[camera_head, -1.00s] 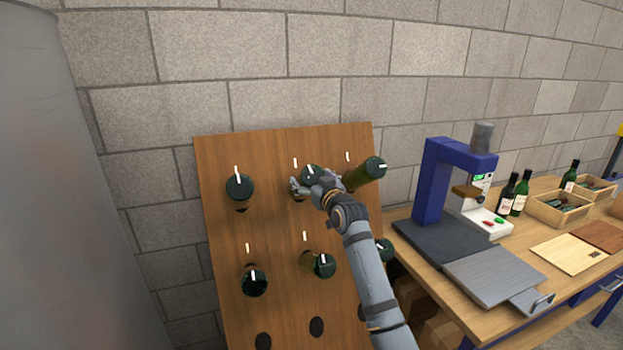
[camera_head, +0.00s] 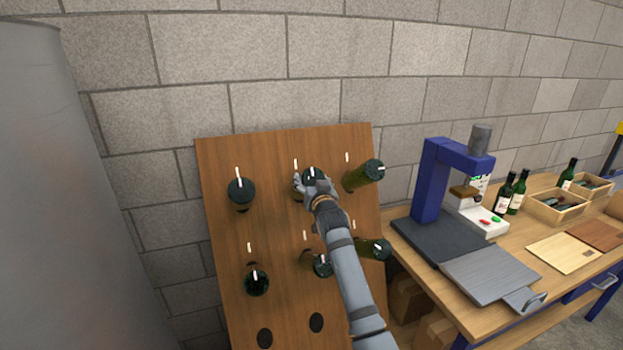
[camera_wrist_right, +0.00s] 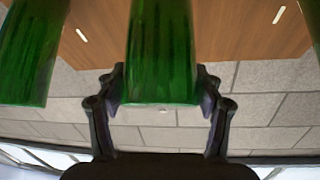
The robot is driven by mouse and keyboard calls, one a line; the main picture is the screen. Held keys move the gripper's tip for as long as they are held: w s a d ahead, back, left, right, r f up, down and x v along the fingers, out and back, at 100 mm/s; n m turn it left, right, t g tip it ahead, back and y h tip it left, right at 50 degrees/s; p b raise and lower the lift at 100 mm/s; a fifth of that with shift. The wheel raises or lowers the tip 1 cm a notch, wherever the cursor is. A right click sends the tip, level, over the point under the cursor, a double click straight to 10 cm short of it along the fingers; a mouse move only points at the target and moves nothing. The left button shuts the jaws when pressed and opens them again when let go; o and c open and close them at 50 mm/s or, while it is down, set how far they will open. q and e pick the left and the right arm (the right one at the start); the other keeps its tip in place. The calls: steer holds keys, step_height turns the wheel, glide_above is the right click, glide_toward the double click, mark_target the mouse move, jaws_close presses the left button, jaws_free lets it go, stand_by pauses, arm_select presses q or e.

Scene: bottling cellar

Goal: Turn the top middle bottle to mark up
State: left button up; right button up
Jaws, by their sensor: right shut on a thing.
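The top middle bottle (camera_head: 312,173) sits neck-in in the slanted wooden rack, its dark green base facing me. A short white mark on its base looks close to upright. My right gripper (camera_head: 313,184) is shut on this bottle near its base end and partly hides it. In the right wrist view the green bottle (camera_wrist_right: 161,50) lies between the two fingers of the gripper (camera_wrist_right: 159,86). A white tick on the board stands just above the bottle. My left gripper is not in view.
The wooden rack (camera_head: 284,230) holds other bottles: top left (camera_head: 242,191), top right (camera_head: 365,176) close beside my gripper, and several in the row below. Empty holes show lower down. A workbench (camera_head: 405,237) with a blue press (camera_head: 430,180) stands at right.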

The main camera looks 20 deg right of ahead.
steer(key=o, duration=1.1)
steer(key=shift+o, duration=0.2)
steer(key=s+a, duration=0.1)
steer(key=s, duration=1.1)
